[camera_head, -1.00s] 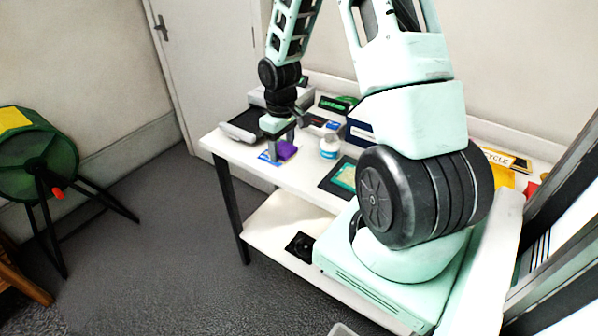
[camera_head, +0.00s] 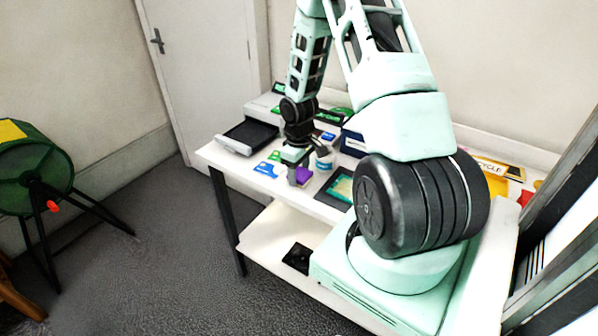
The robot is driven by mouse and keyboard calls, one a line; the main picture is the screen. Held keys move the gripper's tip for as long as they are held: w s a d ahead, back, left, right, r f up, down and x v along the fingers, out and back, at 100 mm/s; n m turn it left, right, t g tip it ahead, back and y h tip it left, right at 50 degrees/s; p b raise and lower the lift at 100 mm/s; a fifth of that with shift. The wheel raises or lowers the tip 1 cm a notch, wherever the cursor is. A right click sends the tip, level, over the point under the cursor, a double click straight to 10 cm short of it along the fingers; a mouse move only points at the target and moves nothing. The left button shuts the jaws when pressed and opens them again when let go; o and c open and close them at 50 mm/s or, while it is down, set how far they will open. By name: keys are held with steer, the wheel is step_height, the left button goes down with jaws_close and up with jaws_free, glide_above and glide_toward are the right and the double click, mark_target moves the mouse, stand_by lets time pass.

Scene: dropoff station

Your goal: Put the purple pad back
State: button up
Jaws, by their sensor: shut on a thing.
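The purple pad (camera_head: 304,174) is small and sits between the fingers of my gripper (camera_head: 298,177), over the front part of the white table (camera_head: 222,156). My gripper points down and is shut on the pad. One finger covers part of the pad. I cannot tell whether the pad touches the table top or hangs just above it. Blue-and-white cards (camera_head: 266,169) lie on the table to the left of the pad.
A white tub (camera_head: 324,160) stands just behind the pad. A dark tray with a green-yellow panel (camera_head: 340,186) lies to the right. A black-topped scale-like device (camera_head: 250,136) stands at the back left. A green drum (camera_head: 30,165) stands on the floor at left.

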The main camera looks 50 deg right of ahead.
steer(key=shift+f, duration=0.25)
steer(key=shift+f, duration=0.15)
steer(key=o, duration=0.9)
